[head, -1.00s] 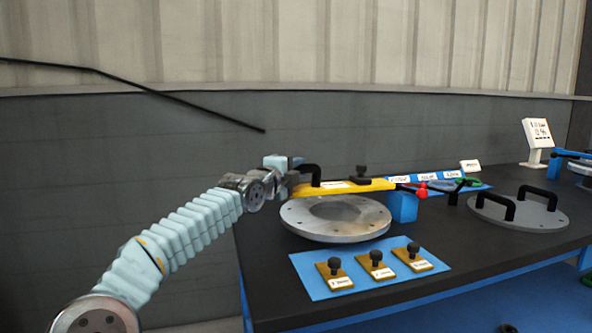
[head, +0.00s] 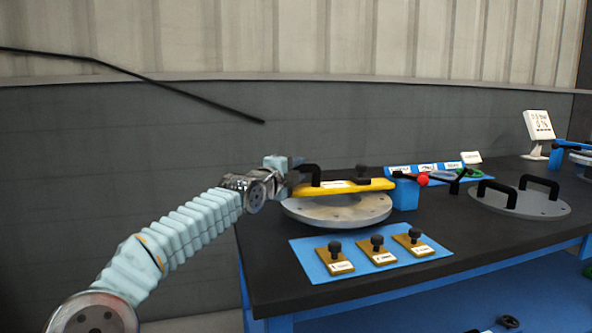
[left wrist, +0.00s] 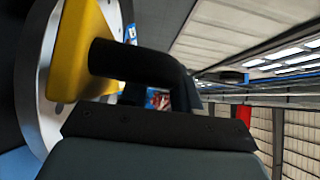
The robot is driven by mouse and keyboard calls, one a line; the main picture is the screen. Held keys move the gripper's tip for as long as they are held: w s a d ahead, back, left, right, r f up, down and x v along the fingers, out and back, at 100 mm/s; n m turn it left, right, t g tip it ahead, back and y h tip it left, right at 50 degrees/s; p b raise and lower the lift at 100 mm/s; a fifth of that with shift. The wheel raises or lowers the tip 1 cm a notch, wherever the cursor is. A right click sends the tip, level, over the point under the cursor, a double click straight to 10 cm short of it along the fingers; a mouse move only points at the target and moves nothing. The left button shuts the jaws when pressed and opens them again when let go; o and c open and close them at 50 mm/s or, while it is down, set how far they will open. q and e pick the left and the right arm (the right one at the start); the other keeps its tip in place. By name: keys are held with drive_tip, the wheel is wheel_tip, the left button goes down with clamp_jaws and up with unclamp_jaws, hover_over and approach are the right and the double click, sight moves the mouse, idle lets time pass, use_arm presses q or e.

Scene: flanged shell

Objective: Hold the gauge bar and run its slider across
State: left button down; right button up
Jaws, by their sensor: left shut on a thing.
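The yellow gauge bar (head: 335,187) lies level across the top of the round grey flange (head: 340,211) in the head view; I cannot tell whether they touch. Its black slider with a knob (head: 362,175) stands near the bar's right part. My left gripper (head: 294,174) is shut on the black handle (head: 310,170) at the bar's left end. In the left wrist view the handle (left wrist: 140,63) runs from the yellow bar (left wrist: 72,55) behind my dark finger. The fingertips are partly hidden. My right gripper is in neither view.
A blue mat (head: 310,270) with several knobbed brass gauge pieces lies in front of the flange. A blue block (head: 405,196) and a red ball (head: 423,179) are right of the bar. A grey lid with two handles (head: 520,202) and a white display (head: 540,126) stand further right.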

use_arm(q)
drive_tip(key=shift+f+b, duration=0.8)
drive_tip(key=shift+f, duration=0.25)
